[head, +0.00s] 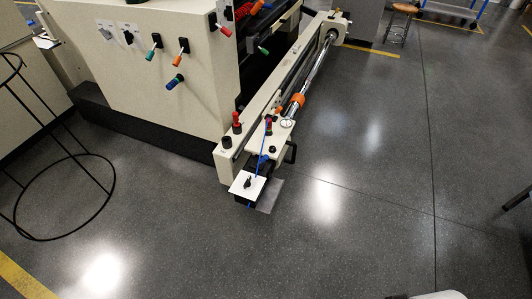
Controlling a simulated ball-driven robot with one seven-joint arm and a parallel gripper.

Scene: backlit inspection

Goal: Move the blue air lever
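On the cream machine's side panel is a lever with a blue handle (175,81), tilted, with a green part at its end. Above it are a green-handled lever (151,54) and an orange-red-handled lever (180,57), each on a dark mount. A second blue part (262,161) shows at the near end of the long roller frame, beside a white plate (247,184) with a black knob. I cannot tell from this view which blue part is the air lever. My gripper is not in view.
The cream machine (130,90) stands on a dark base. Its roller frame (290,85) juts toward me. A black wire stand (60,205) is at the left, a stool (399,22) at the back right. The grey floor (370,190) is clear in front and right.

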